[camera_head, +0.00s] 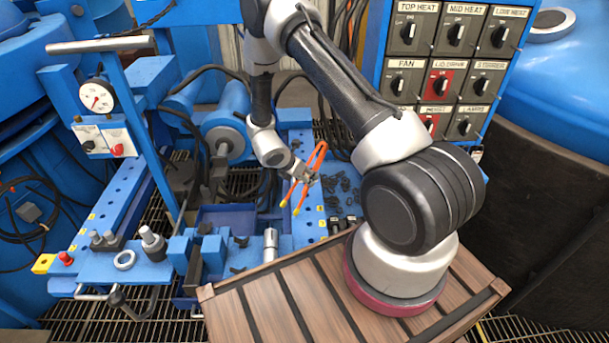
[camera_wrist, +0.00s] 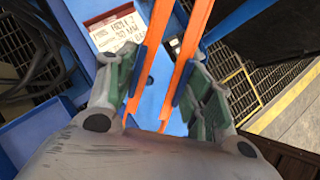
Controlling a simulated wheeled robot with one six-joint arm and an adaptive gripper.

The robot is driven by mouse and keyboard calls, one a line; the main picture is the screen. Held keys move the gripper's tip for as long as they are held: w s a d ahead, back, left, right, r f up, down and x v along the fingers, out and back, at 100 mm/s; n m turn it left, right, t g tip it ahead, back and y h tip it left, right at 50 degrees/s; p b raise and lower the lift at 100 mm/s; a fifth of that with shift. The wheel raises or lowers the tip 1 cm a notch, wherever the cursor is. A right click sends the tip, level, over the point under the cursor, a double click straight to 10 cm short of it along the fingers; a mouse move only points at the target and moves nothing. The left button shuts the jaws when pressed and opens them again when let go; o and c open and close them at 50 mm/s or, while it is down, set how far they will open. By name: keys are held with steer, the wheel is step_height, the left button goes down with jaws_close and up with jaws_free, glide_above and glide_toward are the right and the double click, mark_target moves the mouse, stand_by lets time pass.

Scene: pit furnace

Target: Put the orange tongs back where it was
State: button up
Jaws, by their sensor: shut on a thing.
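The orange tongs (camera_head: 318,156) have two long orange arms and yellowish tips, and they hang tilted over the blue bench. My gripper (camera_head: 305,175) is shut on the tongs, across both arms. In the wrist view the tongs (camera_wrist: 188,50) run between the fingers of my gripper (camera_wrist: 160,85), with a finger pad against each outer side. A blue surface with a white and red label (camera_wrist: 115,30) lies below the tongs. Whether the tongs touch the bench is hard to tell.
A control panel with labelled knobs (camera_head: 450,60) stands at the right. A pressure gauge (camera_head: 97,97) stands on the left. Dark chain (camera_head: 345,190) lies right of the tongs.

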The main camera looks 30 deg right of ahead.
steer(key=o, duration=0.6)
steer(key=shift+f, duration=0.1)
